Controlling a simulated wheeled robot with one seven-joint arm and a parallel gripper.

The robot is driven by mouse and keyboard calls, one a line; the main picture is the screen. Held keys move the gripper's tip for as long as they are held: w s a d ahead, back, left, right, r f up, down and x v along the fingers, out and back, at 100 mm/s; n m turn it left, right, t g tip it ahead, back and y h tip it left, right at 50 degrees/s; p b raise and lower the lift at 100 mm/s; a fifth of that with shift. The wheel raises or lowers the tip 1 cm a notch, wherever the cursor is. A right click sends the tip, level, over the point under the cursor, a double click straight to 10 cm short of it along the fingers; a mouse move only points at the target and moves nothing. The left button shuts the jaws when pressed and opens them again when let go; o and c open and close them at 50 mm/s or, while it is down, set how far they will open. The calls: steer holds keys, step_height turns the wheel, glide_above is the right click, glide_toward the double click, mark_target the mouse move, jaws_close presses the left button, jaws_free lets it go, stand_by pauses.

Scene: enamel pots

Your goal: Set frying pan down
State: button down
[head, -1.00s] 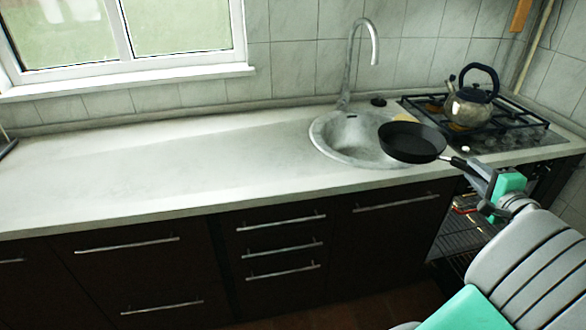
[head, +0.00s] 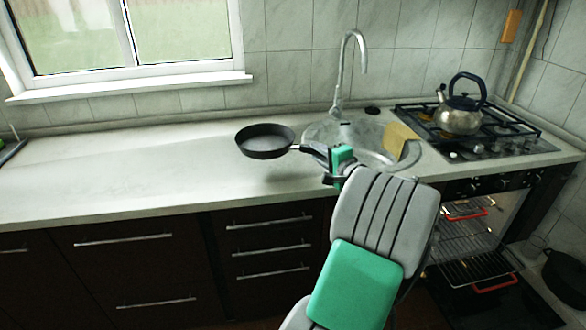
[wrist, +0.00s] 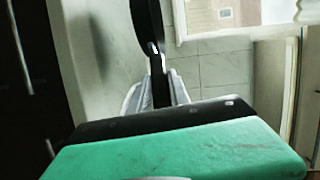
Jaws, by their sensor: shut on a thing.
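The black frying pan (head: 265,141) is in the head view, left of the sink, over the pale countertop (head: 120,170). It looks level and upright, its handle pointing right. A shadow lies on the counter below it, so it appears held a little above the surface. My gripper (head: 322,156) is shut on the end of the pan's handle.
The round metal sink (head: 318,132) with a tall tap (head: 339,75) is just right of the pan. A yellowish board or sponge (head: 400,138) stands at the sink's right side. A kettle (head: 459,115) sits on the stove (head: 500,142).

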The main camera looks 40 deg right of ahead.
steer(key=w+f, duration=0.3)
steer(key=w+d+f, duration=0.1)
steer(key=w+f, duration=0.2)
steer(key=shift+w+d, duration=0.2)
steer(key=shift+w, duration=0.05)
steer(key=f, duration=0.3)
steer(key=shift+w+d+f, duration=0.15)
steer(key=shift+w+f, duration=0.05)
steer(key=shift+f, duration=0.05)
steer(key=c, duration=1.7)
jaws_free()
steer(key=shift+f, duration=0.3)
steer(key=o, duration=0.5)
steer(key=shift+r, duration=0.1)
steer(key=shift+c, duration=0.2)
